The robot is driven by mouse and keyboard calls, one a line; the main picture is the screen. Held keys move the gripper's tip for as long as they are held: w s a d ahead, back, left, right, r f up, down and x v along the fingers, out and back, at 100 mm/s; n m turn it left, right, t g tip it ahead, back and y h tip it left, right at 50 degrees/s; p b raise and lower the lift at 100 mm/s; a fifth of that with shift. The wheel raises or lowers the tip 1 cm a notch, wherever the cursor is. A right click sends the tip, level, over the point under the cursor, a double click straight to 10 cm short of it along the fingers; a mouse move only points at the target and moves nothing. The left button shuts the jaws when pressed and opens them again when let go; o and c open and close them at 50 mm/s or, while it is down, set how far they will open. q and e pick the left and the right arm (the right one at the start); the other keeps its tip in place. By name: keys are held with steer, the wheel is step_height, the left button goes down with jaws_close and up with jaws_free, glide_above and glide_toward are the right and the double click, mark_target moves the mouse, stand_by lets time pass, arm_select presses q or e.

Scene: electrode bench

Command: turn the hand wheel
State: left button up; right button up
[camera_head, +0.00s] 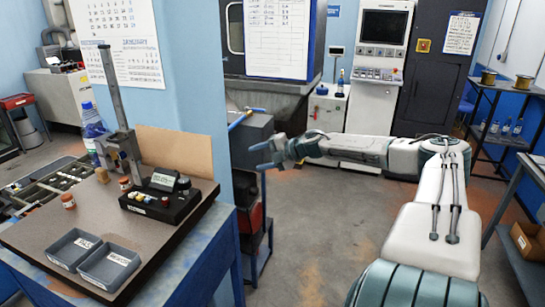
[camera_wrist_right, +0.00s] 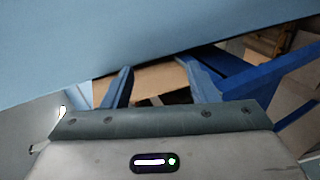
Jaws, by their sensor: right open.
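I cannot clearly pick out a hand wheel. A black box (camera_head: 160,203) with coloured buttons sits on the bench at the left of the head view. A dark round part (camera_head: 183,183) is on top of it; whether it is the wheel I cannot tell. A grey post stand (camera_head: 117,95) rises behind the box. My right gripper (camera_head: 254,156) is open and empty, right of the blue pillar and away from the bench. In the right wrist view its blue fingers (camera_wrist_right: 156,66) are spread below a large blue surface. My left gripper is not in view.
A blue pillar (camera_head: 190,70) stands between bench and right gripper. A dark cart (camera_head: 250,140) is near the gripper. The floor (camera_head: 310,215) beyond is open.

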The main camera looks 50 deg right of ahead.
steer(key=s+d+f+m+t+h, duration=0.1)
steer(key=s+d+f+m+h, duration=0.1)
steer(key=f, duration=0.5)
steer(key=shift+d+m, duration=0.5)
steer(key=shift+d, duration=0.55)
